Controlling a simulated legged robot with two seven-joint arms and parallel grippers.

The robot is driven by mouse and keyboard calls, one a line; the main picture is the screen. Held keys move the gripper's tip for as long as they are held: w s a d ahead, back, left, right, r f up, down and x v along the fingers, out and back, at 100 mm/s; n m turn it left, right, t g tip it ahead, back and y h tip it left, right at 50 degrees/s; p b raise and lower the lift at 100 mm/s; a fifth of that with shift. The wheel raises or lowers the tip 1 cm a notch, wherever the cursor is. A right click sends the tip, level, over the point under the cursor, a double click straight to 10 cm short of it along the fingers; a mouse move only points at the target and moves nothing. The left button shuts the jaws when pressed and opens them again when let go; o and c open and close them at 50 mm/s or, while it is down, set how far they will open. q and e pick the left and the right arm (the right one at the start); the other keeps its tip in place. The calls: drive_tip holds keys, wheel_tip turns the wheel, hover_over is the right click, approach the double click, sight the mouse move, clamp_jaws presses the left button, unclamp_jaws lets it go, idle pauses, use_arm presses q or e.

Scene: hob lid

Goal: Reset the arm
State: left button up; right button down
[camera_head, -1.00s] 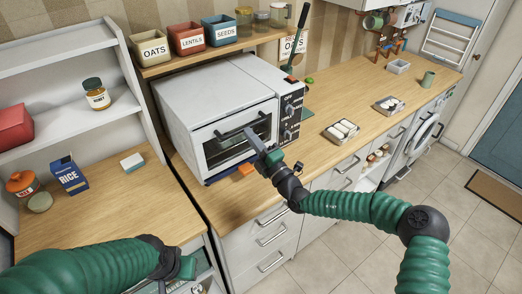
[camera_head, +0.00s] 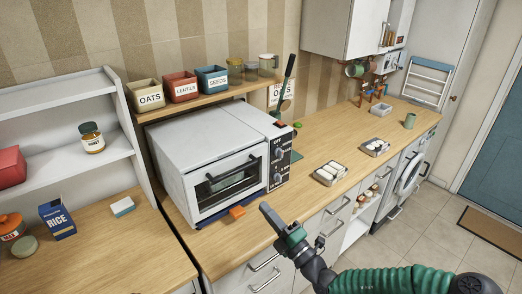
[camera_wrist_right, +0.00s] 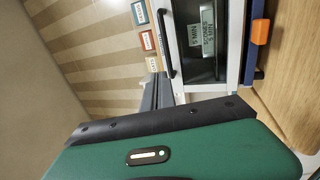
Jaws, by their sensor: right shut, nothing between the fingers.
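My right gripper (camera_head: 268,214) is shut and empty, over the front edge of the wooden counter, in front of and below the white oven (camera_head: 205,135). A gap shows between its fingertips and the oven front in the head view. The oven door (camera_head: 228,183) looks shut, with a dark handle (camera_head: 232,168) across its window. The wrist view, turned sideways, shows the shut fingers (camera_wrist_right: 158,90) with the oven window (camera_wrist_right: 203,38) and handle (camera_wrist_right: 165,43) beyond. My left gripper is in neither view.
Trays of white items (camera_head: 330,173) stand to the right. A shelf above holds oats (camera_head: 148,98), lentils and seeds bins. White shelving (camera_head: 90,165) stands left.

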drive_tip(key=s+a+f+n+g, duration=0.35)
drive_tip(key=s+n+g, duration=0.25)
drive_tip(key=s+n, duration=0.2)
drive_tip(key=s+a+f+n+g, duration=0.2)
drive_tip(key=s+f+n+g, duration=0.3)
drive_tip(key=s+n, duration=0.3)
drive_tip(key=s+a+f+n+g, duration=0.2)
drive_tip(key=s+f+n+g, duration=0.4)
drive_tip(key=n, duration=0.3)
drive_tip(key=s+d+f+n+g+h, duration=0.1)
drive_tip(key=s+d+f+n+h, duration=0.1)
drive_tip(key=s+d+n+h, duration=0.3)
drive_tip(key=d+r+n+t+h, duration=0.1)
drive_tip(key=d+n+h, duration=0.3)
drive_tip(key=d+n, duration=0.4)
drive_tip(key=d+r+n+t+h, duration=0.2)
drive_tip(key=d+r+n+h, duration=0.1)
drive_tip(key=d+n, duration=0.5)
drive_tip(key=d, duration=0.3)
drive_tip(key=shift+s+d+t+h, duration=0.2)
drive_tip(key=shift+s+t+h, duration=0.1)
drive_tip(key=shift+h, duration=0.1)
drive_tip(key=shift+s+a+r, duration=0.1)
drive_tip(key=shift+a+r, duration=0.05)
drive_tip(key=shift+a, duration=0.15)
